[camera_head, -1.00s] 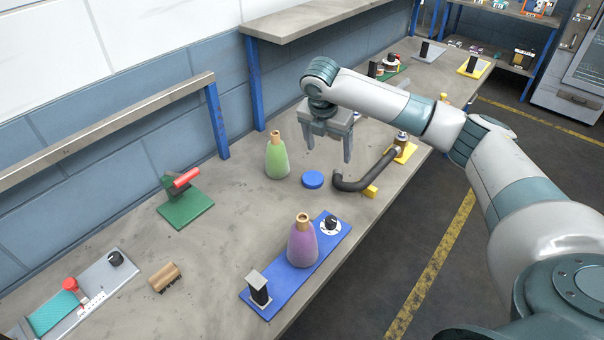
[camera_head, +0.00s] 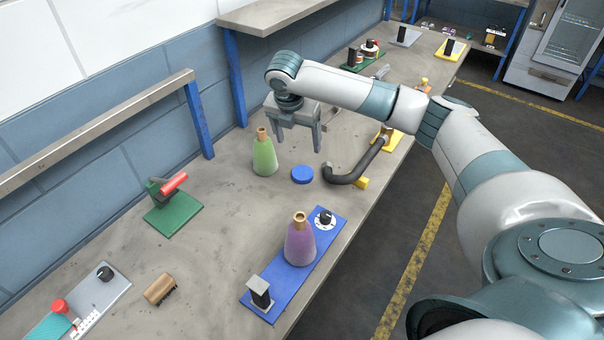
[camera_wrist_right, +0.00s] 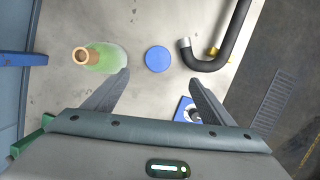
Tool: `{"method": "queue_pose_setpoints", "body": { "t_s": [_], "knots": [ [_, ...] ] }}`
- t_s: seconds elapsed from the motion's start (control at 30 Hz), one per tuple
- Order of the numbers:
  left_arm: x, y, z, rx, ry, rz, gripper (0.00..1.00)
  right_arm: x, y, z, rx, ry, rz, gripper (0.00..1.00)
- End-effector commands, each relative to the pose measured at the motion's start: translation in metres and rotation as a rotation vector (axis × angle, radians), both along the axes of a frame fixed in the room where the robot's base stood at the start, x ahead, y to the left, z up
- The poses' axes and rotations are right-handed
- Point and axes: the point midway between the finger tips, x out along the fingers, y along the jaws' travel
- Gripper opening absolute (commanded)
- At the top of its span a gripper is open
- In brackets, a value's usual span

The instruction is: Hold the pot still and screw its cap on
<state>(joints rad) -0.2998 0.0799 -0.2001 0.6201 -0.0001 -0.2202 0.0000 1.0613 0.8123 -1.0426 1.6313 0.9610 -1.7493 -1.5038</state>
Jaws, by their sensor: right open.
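A flat round blue disc, which looks like the cap (camera_head: 302,174), lies on the bench. It also shows in the right wrist view (camera_wrist_right: 158,59). I cannot tell for sure which thing is the pot. A green bottle-shaped vessel (camera_head: 265,158) with an open brown neck stands upright left of the disc, also in the right wrist view (camera_wrist_right: 108,57). A similar purple vessel (camera_head: 300,245) stands on a blue board. My right gripper (camera_head: 297,147) is open and empty above the bench, near the disc and green vessel. In its wrist view the disc shows between and beyond the fingertips (camera_wrist_right: 158,78). My left gripper is out of view.
A bent dark pipe (camera_head: 355,171) lies right of the disc. The blue board (camera_head: 323,240) also carries a dial and a black block. A green stand with a red handle (camera_head: 173,184), a brown block (camera_head: 160,289) and a grey control panel (camera_head: 107,292) are at left. Bare bench lies between.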

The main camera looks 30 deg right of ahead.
Motion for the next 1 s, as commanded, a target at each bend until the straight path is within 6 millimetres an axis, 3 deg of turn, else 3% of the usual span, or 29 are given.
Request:
{"method": "queue_pose_setpoints", "body": {
  "t_s": [0.6,1.0],
  "knots": [
    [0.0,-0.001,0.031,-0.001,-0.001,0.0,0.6,0.014,-0.022,-0.095,0.0,0.002,-0.001,0.77],
    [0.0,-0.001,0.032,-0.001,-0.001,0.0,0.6,0.016,-0.024,-0.105,-0.001,0.0,0.001,0.77]
  ]
}}
